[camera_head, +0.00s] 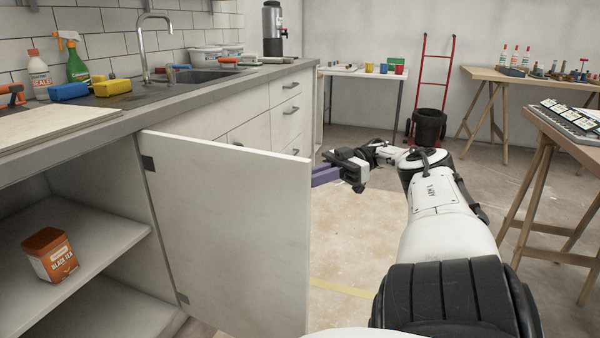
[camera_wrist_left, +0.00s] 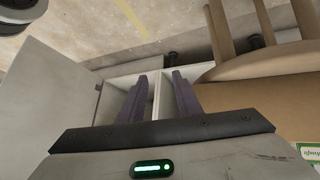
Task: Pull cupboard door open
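The cupboard door (camera_head: 232,235) is white and stands swung out from the counter, with dark hinges on its left edge. The cupboard's shelf (camera_head: 95,240) shows inside, and any handle on the door is hidden. My right gripper (camera_head: 324,175), with purple fingers, is just beyond the door's free edge; I cannot tell whether it touches the door or how wide it is. My left gripper (camera_wrist_left: 160,98) shows only in the left wrist view, its purple fingers apart with nothing seen between them. White compartments (camera_wrist_left: 172,100) lie beyond these fingers.
An orange tin (camera_head: 50,255) stands on the cupboard shelf. The counter (camera_head: 200,105) holds sponges, bottles and a sink. A black bucket (camera_head: 428,126) and trestle tables stand behind and to the right. Bare floor (camera_head: 350,235) lies right of the door.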

